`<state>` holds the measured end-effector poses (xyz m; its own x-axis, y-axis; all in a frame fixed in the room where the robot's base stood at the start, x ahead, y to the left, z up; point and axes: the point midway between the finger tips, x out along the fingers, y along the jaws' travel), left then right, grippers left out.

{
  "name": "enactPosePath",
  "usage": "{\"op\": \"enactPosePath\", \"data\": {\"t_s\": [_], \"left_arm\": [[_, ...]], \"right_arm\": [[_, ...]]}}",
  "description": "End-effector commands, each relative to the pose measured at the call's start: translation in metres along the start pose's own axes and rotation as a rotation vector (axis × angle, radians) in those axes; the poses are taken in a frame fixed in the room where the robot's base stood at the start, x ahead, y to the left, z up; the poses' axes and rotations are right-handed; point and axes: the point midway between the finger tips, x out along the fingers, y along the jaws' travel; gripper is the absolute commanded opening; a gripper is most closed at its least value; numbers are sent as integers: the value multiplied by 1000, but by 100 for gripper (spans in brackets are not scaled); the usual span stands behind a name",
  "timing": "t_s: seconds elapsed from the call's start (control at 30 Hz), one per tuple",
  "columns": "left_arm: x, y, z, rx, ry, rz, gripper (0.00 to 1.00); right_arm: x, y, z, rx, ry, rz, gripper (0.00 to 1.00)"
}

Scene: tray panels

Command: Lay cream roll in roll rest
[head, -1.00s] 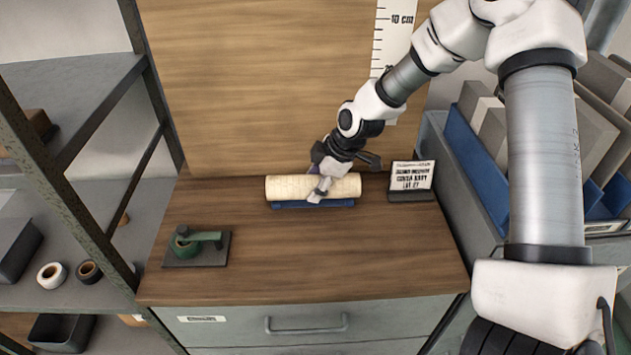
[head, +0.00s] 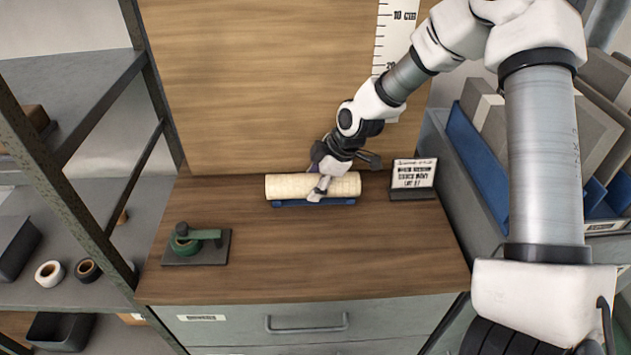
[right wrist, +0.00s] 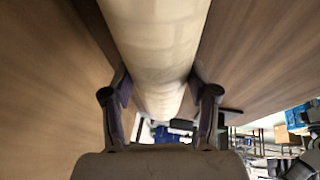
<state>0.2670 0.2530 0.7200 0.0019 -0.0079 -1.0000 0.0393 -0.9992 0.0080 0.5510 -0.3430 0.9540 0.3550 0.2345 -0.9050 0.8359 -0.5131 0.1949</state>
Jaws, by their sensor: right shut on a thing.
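The cream roll (head: 286,187) lies level across the blue roll rest (head: 290,203) at the back of the wooden counter. Only the front edge of the rest shows below the roll, so I cannot tell whether the roll touches it all along. My right gripper (head: 318,190) comes down from above and is shut on the roll near its middle. In the right wrist view the roll (right wrist: 155,45) runs between the two fingers (right wrist: 161,105), one on each side. My left gripper is not in view.
A green tape dispenser (head: 195,246) stands on a dark plate at the left of the counter. A small sign (head: 413,178) stands right of the roll. A wooden panel (head: 260,80) rises behind. The counter's front is clear.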

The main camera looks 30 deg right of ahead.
Motion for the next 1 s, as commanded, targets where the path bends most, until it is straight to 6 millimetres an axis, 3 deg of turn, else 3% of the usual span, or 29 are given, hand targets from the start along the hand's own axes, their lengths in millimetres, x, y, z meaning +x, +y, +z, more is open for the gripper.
{"op": "enactPosePath", "data": {"t_s": [0.93,0.97,1.0], "left_arm": [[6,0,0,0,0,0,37],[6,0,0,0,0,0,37],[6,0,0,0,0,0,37]], "right_arm": [[9,-8,5,3,-6,-19,0],[9,-8,5,3,-6,-19,70],[9,-8,5,3,-6,-18,84]]}}
